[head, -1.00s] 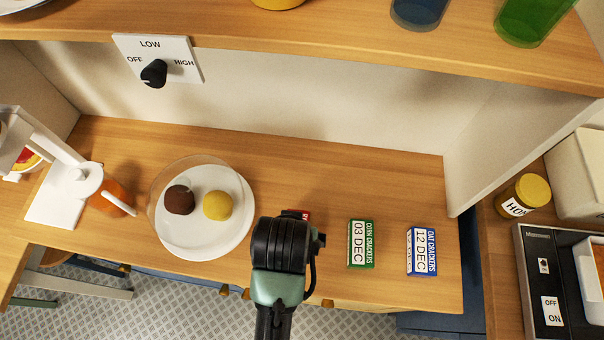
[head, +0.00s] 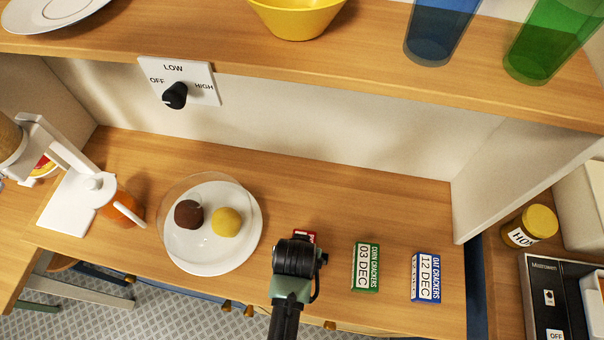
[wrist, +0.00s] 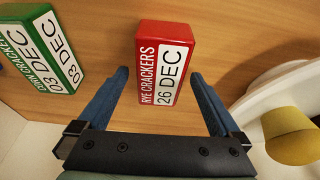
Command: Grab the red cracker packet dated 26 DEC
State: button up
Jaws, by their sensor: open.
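The red packet (wrist: 165,62) lies on the wooden counter in the wrist view, its label reading RYE CRACKERS and 26 DEC. In the head view only a small red edge of the packet (head: 311,236) shows past my arm. My gripper (wrist: 163,88) is open, with its two blue fingers apart. The near end of the packet lies between the fingertips in the picture, with a gap on each side. I cannot tell how high the fingers are above the counter. In the head view my wrist hides the fingers.
A green packet dated 03 DEC (head: 366,266) and a blue packet dated 12 DEC (head: 426,277) lie to the right. A white plate (head: 205,262) with a brown ball and a yellow ball is to the left. A shelf (head: 200,45) overhangs the back of the counter.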

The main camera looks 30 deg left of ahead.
jog(key=shift+x, duration=0.8)
jog(key=c, duration=1.5)
